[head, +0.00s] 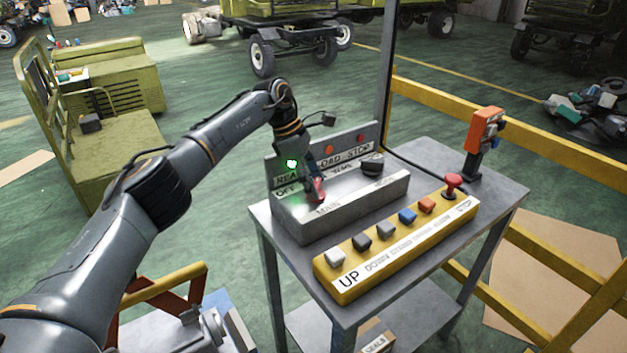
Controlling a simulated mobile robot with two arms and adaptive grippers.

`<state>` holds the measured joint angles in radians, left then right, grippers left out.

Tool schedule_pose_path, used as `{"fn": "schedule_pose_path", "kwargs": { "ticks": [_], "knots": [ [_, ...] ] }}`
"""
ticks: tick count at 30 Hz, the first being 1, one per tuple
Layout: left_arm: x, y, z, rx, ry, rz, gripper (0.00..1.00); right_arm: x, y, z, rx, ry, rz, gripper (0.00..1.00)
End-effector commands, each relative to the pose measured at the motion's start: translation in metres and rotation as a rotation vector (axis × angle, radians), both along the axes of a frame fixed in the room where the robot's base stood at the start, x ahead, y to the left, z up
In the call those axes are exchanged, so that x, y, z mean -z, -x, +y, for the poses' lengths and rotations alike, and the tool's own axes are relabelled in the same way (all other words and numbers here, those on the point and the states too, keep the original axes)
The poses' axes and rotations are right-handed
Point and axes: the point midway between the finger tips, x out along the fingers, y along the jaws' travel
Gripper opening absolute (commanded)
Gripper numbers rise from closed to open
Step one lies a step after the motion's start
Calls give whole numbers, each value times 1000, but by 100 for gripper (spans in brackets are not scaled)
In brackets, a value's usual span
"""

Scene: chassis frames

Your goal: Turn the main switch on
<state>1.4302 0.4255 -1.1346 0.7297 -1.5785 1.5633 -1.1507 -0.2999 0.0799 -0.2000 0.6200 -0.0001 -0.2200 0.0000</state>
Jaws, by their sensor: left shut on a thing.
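The grey control box (345,205) sits on a metal table, with a "MAIN" label on its front and an "OFF" mark at its left. The main switch (319,192) shows as a small red part on top of the box. My left gripper (315,183) reaches down to it from above and is shut on it. The fingers hide much of the switch, so its exact angle is hard to tell. A green lamp (291,163) glows on the upright panel behind, by a partly covered label. My right gripper is not in view.
A dark knob (372,164) stands right of the switch. A yellow button box (400,245) with several buttons and a red mushroom knob (453,182) lies in front. An orange device (485,130) stands at the table's back right. Yellow rails (480,120) run behind.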

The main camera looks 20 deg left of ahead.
Motion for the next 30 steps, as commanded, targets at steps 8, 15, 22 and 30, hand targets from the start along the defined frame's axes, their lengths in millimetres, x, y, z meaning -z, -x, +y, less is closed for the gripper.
{"fn": "schedule_pose_path", "kwargs": {
  "ticks": [8, 15, 22, 30],
  "knots": [
    [0, 0, 1, 39, -3, -2, 25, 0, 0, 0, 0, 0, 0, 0],
    [0, 0, 1, 41, -3, -2, 25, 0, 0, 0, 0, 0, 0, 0],
    [0, 0, 0, 40, -2, -1, 79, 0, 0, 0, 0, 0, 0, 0],
    [0, 0, 0, 39, -1, -1, 79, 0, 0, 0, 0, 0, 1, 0]
  ]
}}
